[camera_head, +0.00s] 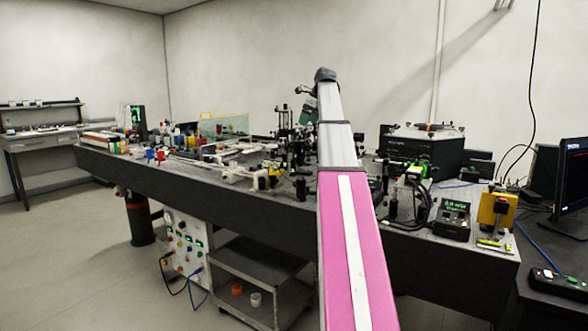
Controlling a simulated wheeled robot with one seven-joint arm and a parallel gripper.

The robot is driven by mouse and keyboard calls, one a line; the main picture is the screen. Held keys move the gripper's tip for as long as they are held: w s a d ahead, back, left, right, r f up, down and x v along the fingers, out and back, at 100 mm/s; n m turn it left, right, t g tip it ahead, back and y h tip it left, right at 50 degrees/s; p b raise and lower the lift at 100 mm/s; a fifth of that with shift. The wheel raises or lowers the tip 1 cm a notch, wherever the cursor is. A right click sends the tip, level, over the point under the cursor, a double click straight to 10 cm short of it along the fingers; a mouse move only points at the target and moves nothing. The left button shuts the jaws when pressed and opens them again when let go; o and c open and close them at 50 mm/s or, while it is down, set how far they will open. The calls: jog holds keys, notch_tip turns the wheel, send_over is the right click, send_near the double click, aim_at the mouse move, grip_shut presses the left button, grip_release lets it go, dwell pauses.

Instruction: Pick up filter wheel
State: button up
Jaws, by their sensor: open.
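I cannot pick out the filter wheel for sure among the many small parts on the dark optical bench (240,194). My arm rises through the middle of the view and bends at its top, above the back of the bench. My gripper cannot be made out; the end of the arm is hidden behind my own links or lost among the dark mounts (284,118) there. My arm also hides a strip of the bench.
A black boxy instrument (432,151) stands right of my arm. A small meter with a green display (453,219) and a yellow block (497,208) sit near the right end. A monitor (572,180) is far right. A cart (262,268) stands below; floor at left is open.

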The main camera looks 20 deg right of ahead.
aim_at(300, 139)
jog(key=x, duration=1.1)
jog(key=shift+w+r, duration=0.15)
jog(key=shift+w, duration=0.25)
grip_shut()
